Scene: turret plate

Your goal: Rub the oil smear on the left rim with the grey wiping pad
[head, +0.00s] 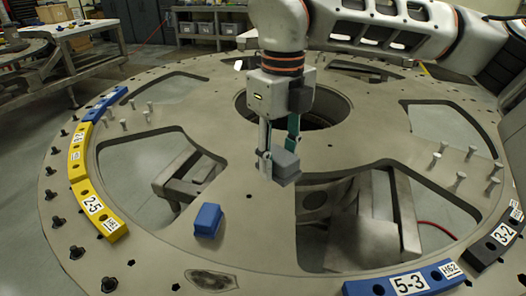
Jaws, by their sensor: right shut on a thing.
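My right gripper (278,152) comes down from the top centre and is shut on the grey wiping pad (287,167). The pad is a small grey block, which seems to be held above the turret plate, near its middle. The oil smear (211,279) is a dark oval patch on the near rim of the plate, left of centre. It lies below and to the left of the pad in the picture, well apart from it. The round turret plate (255,225) is grey with large cut-outs. My left gripper is not in view.
A blue block (207,220) stands on the plate between pad and smear. Yellow labelled segments (97,211) line the left rim; a blue one (405,282) and a black one (491,244) are at right. Bolts stand along the rim. The central hole (318,108) is open.

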